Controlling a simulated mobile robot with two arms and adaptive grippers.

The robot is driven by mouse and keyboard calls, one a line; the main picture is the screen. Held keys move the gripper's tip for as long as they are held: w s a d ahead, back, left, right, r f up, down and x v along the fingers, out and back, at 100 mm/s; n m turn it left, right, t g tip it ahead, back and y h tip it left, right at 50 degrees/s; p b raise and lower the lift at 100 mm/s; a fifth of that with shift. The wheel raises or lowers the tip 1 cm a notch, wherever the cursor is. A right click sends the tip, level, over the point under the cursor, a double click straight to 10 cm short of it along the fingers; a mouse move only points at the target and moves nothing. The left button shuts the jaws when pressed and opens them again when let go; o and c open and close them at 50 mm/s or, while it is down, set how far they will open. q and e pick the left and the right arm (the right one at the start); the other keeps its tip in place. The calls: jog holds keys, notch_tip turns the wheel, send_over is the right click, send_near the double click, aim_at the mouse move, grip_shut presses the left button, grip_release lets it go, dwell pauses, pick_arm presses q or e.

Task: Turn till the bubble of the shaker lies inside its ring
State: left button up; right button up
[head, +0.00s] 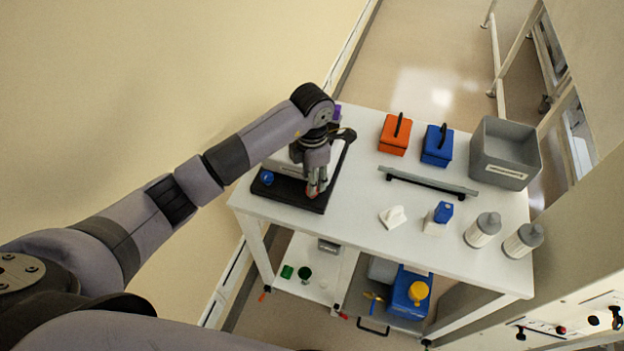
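The shaker (291,191) is a dark, flat base with a pale upper part, at the left end of the white table. A blue knob (267,178) sits at its left corner. My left gripper (316,190) points down over the shaker's near right part. Its fingertips are close together beside a small reddish part at the shaker's edge. I cannot tell whether they grip it. The bubble and its ring cannot be made out; the gripper and arm cover part of the shaker. My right gripper is not in view.
A lower shelf holds a blue container (408,296).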

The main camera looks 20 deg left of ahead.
pick_arm(q)
jog(key=shift+f+p, duration=0.3)
jog(key=shift+f, duration=1.4)
grip_shut()
